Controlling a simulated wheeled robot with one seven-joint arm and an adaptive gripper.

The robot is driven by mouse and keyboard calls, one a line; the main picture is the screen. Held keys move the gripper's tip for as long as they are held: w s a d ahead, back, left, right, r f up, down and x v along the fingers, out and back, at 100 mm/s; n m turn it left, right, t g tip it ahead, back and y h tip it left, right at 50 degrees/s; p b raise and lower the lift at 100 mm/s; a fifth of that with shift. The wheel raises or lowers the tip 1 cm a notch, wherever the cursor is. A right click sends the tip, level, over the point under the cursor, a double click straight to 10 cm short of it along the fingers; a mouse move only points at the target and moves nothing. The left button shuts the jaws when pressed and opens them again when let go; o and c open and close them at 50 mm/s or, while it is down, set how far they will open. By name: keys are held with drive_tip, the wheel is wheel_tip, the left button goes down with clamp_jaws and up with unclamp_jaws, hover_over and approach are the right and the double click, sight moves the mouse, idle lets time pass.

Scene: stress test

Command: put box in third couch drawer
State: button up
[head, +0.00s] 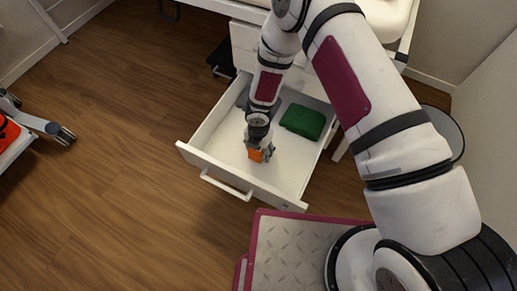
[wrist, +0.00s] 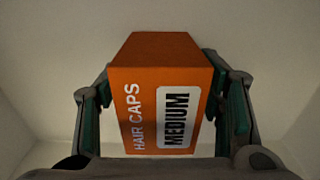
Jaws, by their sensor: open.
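An orange box (wrist: 150,85) marked "HAIR CAPS" and "MEDIUM" fills the middle of the wrist view. In the head view the box (head: 256,155) is inside the open white drawer (head: 222,174), near its front. My gripper (head: 260,144) reaches down into the drawer from above. In the wrist view my gripper (wrist: 165,108) has a finger on each side of the box. The jaws are open, with the fingertips close beside the box. The underside of the box is hidden, so I cannot tell whether it touches the drawer floor.
A green folded cloth (head: 303,121) lies in the drawer, right of my gripper. A grey item (head: 243,98) lies at the drawer's back left. White furniture (head: 243,36) stands behind. Open wooden floor (head: 110,150) lies to the left.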

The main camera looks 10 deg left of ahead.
wheel_tip(320, 180, up, 12)
drive_tip(key=p, duration=0.5)
drive_tip(key=shift+r, duration=0.15)
drive_tip(key=shift+w, duration=0.1)
drive_tip(key=w+d+r+m+t+h, duration=0.1)
drive_tip(key=w+d+r+m, duration=0.2)
drive_tip(key=d+r, duration=0.35)
drive_tip(key=w+d+r+m+t+h, duration=0.1)
drive_tip(key=w+d+r+m, duration=0.25)
drive_tip(key=r, duration=0.65)
drive_tip(key=s+d+r+m+h, duration=0.1)
drive_tip(key=s+d+r+m, duration=0.1)
drive_tip(key=d+r+m, duration=0.45)
drive_tip(key=s+d+r+m+h, duration=0.1)
drive_tip(key=s+d+r+m, duration=0.15)
drive_tip(key=r, duration=0.65)
drive_tip(key=s+d+r+m+g, duration=0.1)
drive_tip(key=s+d+r+m, duration=0.3)
drive_tip(key=s+r, duration=0.25)
drive_tip(key=s+d+r+m+g, duration=0.1)
drive_tip(key=s+d+r+m, duration=0.2)
drive_tip(key=s+r+m, duration=0.35)
drive_tip(key=s+a+m+y, duration=0.1)
drive_tip(key=s+m+y, duration=0.3)
drive_tip(key=s, duration=1.2)
drive_tip(key=shift+s+a+r+m, duration=0.2)
drive_tip(key=shift+s+r+m, duration=0.15)
drive_tip(key=shift+m, duration=0.75)
